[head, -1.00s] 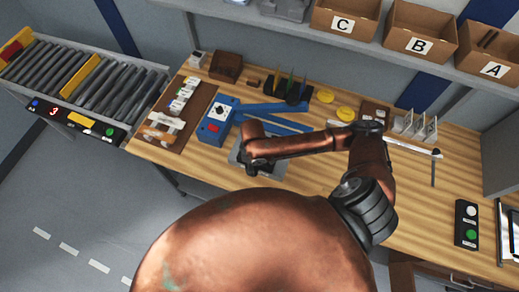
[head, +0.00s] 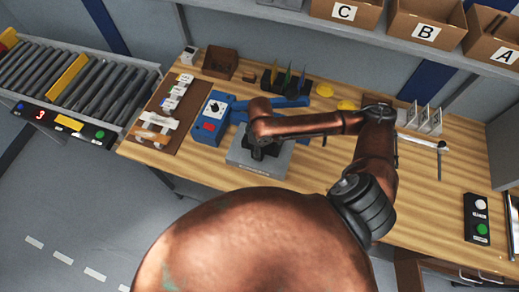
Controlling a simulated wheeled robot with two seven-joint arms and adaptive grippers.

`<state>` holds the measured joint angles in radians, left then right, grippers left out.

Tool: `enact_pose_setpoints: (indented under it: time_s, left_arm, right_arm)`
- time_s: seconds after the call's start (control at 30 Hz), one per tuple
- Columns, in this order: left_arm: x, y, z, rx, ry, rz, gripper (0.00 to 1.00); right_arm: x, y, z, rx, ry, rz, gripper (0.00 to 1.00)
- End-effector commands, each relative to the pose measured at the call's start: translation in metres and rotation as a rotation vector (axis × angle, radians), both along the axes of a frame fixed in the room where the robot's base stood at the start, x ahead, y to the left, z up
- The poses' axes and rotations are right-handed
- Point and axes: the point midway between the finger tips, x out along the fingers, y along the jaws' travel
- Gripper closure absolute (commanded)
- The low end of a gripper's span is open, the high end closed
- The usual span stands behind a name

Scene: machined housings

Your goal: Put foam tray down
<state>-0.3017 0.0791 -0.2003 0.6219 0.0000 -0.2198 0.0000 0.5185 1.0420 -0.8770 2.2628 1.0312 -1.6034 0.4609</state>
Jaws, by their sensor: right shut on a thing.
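The foam tray (head: 244,161) is a grey, flat, block-like tray in the middle of the head view, near the front edge of the wooden bench (head: 330,190). My right gripper (head: 262,153) is dark and points down onto the tray's top. It is shut on the tray, though my copper arm link hides part of the fingers and of the tray's far side. I cannot tell whether the tray's underside touches the bench. My left gripper is not in view.
A blue device (head: 212,117) with a dial stands just left of the tray. A brown board (head: 158,118) with several small parts lies farther left, beside the roller conveyor (head: 75,80). A button box (head: 478,218) stands at the right. Bench right of my arm is mostly clear.

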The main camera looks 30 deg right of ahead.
Motion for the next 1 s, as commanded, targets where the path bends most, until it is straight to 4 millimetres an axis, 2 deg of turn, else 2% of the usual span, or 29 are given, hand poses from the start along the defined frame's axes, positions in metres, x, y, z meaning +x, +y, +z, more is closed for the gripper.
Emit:
enact_pose_setpoints:
  time_s: [0.13, 0.17, 0.4, 0.67, 0.77, 0.87, 1.0]
  left_arm:
    - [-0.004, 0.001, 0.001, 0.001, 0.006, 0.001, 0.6]
    - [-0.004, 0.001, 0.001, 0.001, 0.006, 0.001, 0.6]
    - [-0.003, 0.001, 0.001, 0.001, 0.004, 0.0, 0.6]
    - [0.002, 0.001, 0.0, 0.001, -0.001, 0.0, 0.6]
    - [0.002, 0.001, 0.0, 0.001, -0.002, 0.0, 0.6]
    - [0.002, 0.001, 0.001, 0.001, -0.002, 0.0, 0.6]
    - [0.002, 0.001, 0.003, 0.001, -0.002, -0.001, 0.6]
  right_arm:
    - [0.0, 0.001, -0.002, 0.001, 0.001, 0.0, 0.83]
    - [0.0, 0.001, -0.002, 0.001, 0.0, 0.001, 0.55]
    - [0.001, 0.001, -0.002, 0.001, -0.001, 0.001, 0.4]
    - [0.001, 0.001, -0.002, 0.001, -0.001, 0.002, 0.4]
    - [0.001, 0.001, 0.004, -0.001, -0.002, 0.002, 0.4]
    - [0.002, 0.002, 0.018, 0.001, -0.004, 0.002, 0.4]
    - [0.002, 0.001, 0.048, 0.001, -0.006, 0.003, 0.4]
